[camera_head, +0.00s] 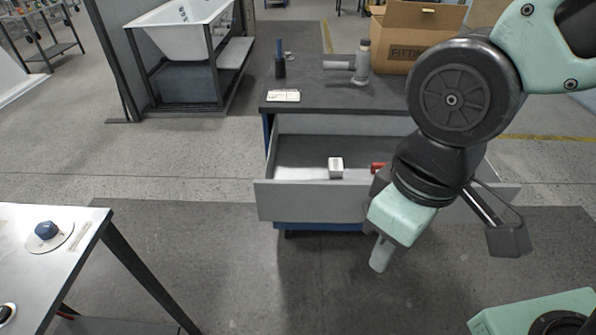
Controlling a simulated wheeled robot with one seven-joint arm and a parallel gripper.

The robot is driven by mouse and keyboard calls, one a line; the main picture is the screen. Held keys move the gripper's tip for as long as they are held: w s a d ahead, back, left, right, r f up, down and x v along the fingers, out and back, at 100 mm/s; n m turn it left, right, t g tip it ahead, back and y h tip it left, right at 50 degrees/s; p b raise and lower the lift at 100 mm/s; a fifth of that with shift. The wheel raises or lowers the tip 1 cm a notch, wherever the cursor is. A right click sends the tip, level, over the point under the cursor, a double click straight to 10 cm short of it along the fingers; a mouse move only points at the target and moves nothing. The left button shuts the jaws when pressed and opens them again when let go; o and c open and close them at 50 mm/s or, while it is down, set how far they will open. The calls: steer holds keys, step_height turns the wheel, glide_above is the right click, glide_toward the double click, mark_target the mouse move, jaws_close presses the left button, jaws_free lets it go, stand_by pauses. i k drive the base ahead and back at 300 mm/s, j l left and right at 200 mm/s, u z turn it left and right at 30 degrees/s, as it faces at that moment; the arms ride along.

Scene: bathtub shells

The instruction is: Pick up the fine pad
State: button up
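No label reading "fine pad" is legible, so I cannot tell for sure which thing it is. A small whitish block (336,168) lies in the open drawer (300,203) of the workbench. A flat pale disc with a dark blue knob-like piece (47,230) on it lies on the metal table at the left. My gripper (381,256) hangs in front of the drawer's front panel, pointing down, apart from both. Its fingers are seen end-on and small; whether they are open is unclear. Nothing is visibly held in it.
A red item (378,167) in the drawer is partly hidden by my arm. The bench top (315,99) bears a grey pipe fitting (361,63), a dark bottle-like item (280,62) and a cardboard box (412,30). The metal table (30,275) stands left. Floor between them is clear.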

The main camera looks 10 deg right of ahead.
mark_target(335, 165)
steer(key=u, duration=3.3)
steer(key=z, duration=3.3)
steer(key=i+j+z, duration=1)
steer(key=j, duration=0.35)
steer(key=k, duration=0.05)
